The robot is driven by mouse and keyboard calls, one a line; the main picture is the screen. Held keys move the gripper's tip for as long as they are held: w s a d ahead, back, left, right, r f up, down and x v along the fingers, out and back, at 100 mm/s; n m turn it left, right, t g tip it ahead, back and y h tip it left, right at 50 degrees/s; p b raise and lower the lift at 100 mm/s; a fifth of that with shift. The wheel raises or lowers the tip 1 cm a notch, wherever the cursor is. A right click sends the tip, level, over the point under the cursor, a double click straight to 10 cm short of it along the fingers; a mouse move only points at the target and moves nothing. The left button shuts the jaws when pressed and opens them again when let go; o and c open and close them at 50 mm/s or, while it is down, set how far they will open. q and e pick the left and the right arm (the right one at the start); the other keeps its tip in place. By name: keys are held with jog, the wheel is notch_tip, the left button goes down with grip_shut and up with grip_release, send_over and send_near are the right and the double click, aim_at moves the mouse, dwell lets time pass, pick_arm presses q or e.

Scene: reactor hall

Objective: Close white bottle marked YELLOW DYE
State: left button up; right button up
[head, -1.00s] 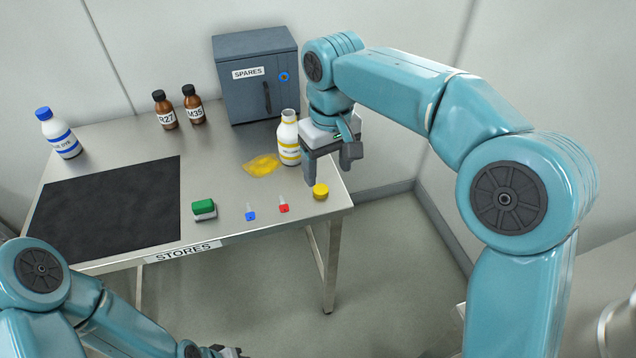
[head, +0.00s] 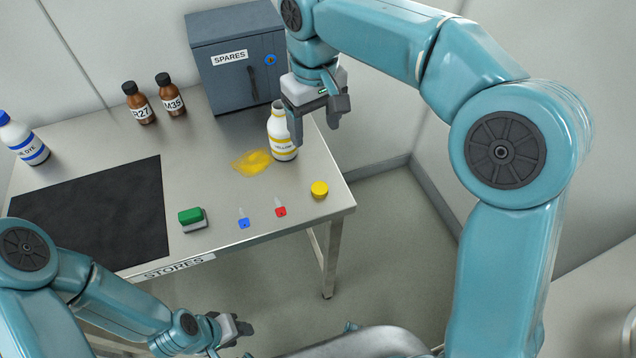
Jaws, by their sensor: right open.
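The white bottle (head: 281,142) with yellow bands stands upright near the table's right edge, its neck bare. Its label is too small to read. A yellow cap (head: 319,189) lies apart from it, nearer the front right corner. My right gripper (head: 315,126) is open and empty, fingers pointing down, just right of the bottle's upper part. One finger overlaps the bottle's right side in the picture; I cannot tell whether they touch. My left gripper (head: 240,330) is low in front of the table, away from the bottle; its jaw opening is unclear.
A yellow spill (head: 252,162) lies left of the bottle. Behind stand a grey SPARES cabinet (head: 235,70) and two brown bottles (head: 139,105). A blue-capped bottle (head: 24,140), black mat (head: 95,215), green-topped block (head: 192,218), blue tag (head: 244,223) and red tag (head: 280,210) are also on the table.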

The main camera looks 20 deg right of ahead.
jog(key=b, duration=0.2)
send_over(319, 186)
jog(key=f, duration=1)
jog(key=shift+w+a+f, duration=0.2)
jog(key=shift+w, duration=0.15)
jog(key=shift+w+f, duration=0.1)
jog(key=shift+f, duration=0.35)
jog(key=shift+s+f, duration=0.2)
jog(key=f, duration=0.3)
jog(key=shift+s+d+f+b, duration=0.2)
jog(key=shift+s+f+b, duration=0.15)
jog(key=shift+f, duration=0.55)
